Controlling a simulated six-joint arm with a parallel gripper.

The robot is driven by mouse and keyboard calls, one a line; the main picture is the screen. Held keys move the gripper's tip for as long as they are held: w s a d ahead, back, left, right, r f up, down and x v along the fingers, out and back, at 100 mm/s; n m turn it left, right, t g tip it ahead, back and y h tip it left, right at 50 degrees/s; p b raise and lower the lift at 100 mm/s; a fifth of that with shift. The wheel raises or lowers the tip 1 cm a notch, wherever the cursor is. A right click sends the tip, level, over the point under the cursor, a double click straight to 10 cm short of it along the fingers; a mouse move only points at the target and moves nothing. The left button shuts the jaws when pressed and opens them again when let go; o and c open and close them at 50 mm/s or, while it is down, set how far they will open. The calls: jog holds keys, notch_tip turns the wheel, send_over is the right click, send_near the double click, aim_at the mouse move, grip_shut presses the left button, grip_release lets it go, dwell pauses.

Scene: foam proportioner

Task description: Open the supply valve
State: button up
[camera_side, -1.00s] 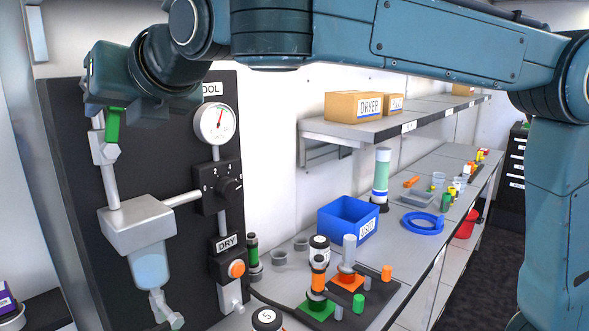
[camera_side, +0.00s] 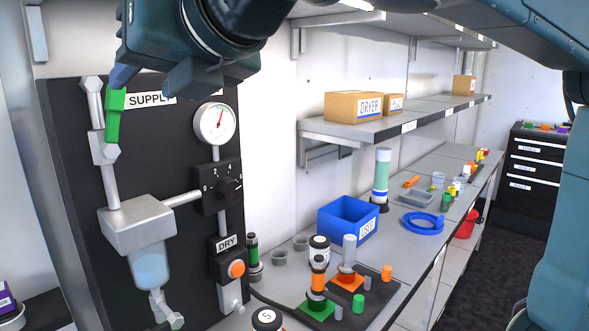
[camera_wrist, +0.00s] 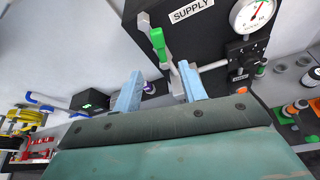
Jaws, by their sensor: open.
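The supply valve has a green lever handle (camera_side: 115,117) on a pale vertical pipe at the upper left of the black panel. The SUPPLY label (camera_side: 151,100) is to its right. In the side view the handle runs nearly along the pipe, and my gripper overlaps its top. In the wrist view the green handle (camera_wrist: 158,44) shows beyond the fingertips, tilted, below and left of the label. My gripper (camera_wrist: 160,69) is open with nothing between its two pale blue fingers. The handle appears apart from the fingers; the exact distance is unclear.
The panel also carries a gauge (camera_side: 215,123), a black selector knob (camera_side: 229,186), an orange DRY button (camera_side: 236,268) and a filter bowl (camera_side: 150,264). A bench with a blue bin (camera_side: 340,222) and several small parts lies right. A shelf with boxes (camera_side: 353,106) hangs above it.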

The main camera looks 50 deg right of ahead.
jog(key=c, duration=0.7)
jog(key=shift+w+d+f, duration=0.1)
jog(key=shift+d, duration=0.25)
grip_shut()
jog(key=s+d+f+m+g, duration=0.1)
jog(key=d+f+m, duration=0.2)
jog(key=d+m, duration=0.25)
jog(key=s+d+f+m+g+h, duration=0.1)
jog(key=d+f+m, duration=0.1)
jog(key=d+m, duration=0.35)
jog(key=s+d+f+m+g, duration=0.1)
jog(key=d+f+m, duration=0.2)
jog(key=d, duration=0.4)
jog(key=s+d+f+m+g, duration=0.3)
jog(key=s+d+f+m, duration=0.6)
jog(key=s+f+m, duration=0.6)
jog(key=w+a+r+m+t+y, duration=0.3)
jog(key=w+a+r+m+y, duration=0.3)
jog(key=w+r+m, duration=0.2)
jog(key=w+a+r+m+t+y, duration=0.3)
jog(key=w+a+r+m+y, duration=0.4)
jog(key=w, duration=0.5)
notch_tip(320, 180, up, 2)
jog(key=shift+a+r+m+t, duration=0.1)
jog(key=shift+a+m+t, duration=0.25)
jog(key=shift+m, duration=0.25)
